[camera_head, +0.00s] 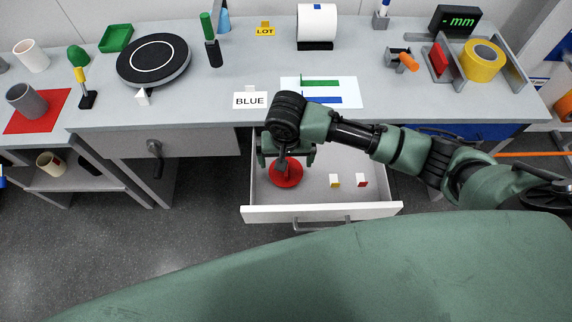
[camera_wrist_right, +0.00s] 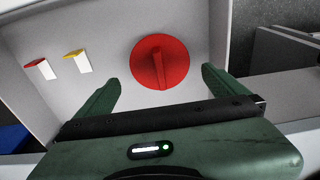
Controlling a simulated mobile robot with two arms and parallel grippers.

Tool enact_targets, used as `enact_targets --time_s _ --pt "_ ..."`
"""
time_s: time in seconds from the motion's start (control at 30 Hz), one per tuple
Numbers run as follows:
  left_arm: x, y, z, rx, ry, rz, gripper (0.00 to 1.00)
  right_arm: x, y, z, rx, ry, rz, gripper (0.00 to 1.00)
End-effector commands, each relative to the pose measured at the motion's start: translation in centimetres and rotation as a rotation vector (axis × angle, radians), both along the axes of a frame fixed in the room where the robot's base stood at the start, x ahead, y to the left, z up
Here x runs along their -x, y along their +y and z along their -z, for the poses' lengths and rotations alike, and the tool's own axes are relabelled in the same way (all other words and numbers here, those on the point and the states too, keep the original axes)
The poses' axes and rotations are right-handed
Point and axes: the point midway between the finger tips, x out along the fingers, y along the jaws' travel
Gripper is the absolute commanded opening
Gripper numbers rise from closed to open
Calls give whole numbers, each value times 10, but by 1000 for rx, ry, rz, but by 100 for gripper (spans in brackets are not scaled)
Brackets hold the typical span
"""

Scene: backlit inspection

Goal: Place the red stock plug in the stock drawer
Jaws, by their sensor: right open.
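The red stock plug (camera_head: 287,178) is a flat red disc with a raised grip bar. It lies in the left part of the open white stock drawer (camera_head: 330,212). In the right wrist view the plug (camera_wrist_right: 160,62) rests on the drawer floor (camera_wrist_right: 100,25), just beyond the fingertips. My right gripper (camera_head: 287,160) reaches down over the plug and partly hides it in the head view. In the wrist view its green fingers (camera_wrist_right: 160,78) are spread wide, with nothing held between them. My left gripper is out of view.
Two small tags, yellow-and-white (camera_head: 335,181) and red-and-white (camera_head: 362,181), stand in the drawer to the right of the plug. The bench top (camera_head: 220,100) overhangs the back of the drawer. A BLUE card (camera_head: 250,100) sits on the bench near its front edge.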

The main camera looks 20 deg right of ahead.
Motion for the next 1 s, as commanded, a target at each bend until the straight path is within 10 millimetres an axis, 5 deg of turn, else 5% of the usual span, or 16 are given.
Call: enact_targets --time_s 0.33,1.0 --pt "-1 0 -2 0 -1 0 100 6 2 -55 0 0 0 100" --pt "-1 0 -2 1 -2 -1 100 7 2 -60 0 1 1 100"
